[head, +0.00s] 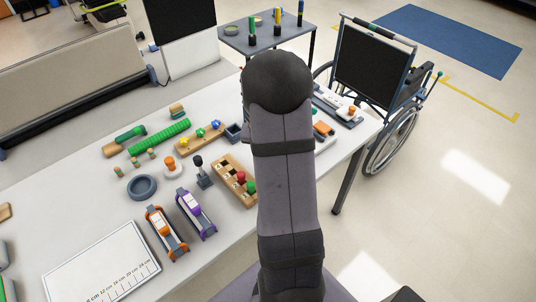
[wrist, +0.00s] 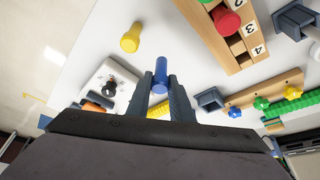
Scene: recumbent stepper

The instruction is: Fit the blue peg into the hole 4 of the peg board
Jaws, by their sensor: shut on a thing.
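My gripper (wrist: 160,88) is shut on the blue peg (wrist: 161,70) in the wrist view, with the peg's rounded end showing between the fingertips. The wooden peg board (wrist: 208,37) lies to the upper right, apart from the peg. Its numbers 2, 3 and 4 show, and the recess beside 4 (wrist: 239,60) looks empty. A red peg (wrist: 228,20) stands in the board nearer 2. In the head view the peg board (head: 225,166) is left of my arm, with red and green pegs (head: 250,181). My arm hides the gripper and blue peg there.
A yellow peg (wrist: 130,38) is on the table left of the blue peg. A white base with a black knob (wrist: 110,88), a dark square cup (wrist: 209,98) and a wooden star-knob strip (wrist: 285,87) are close by. White table shows between yellow peg and board.

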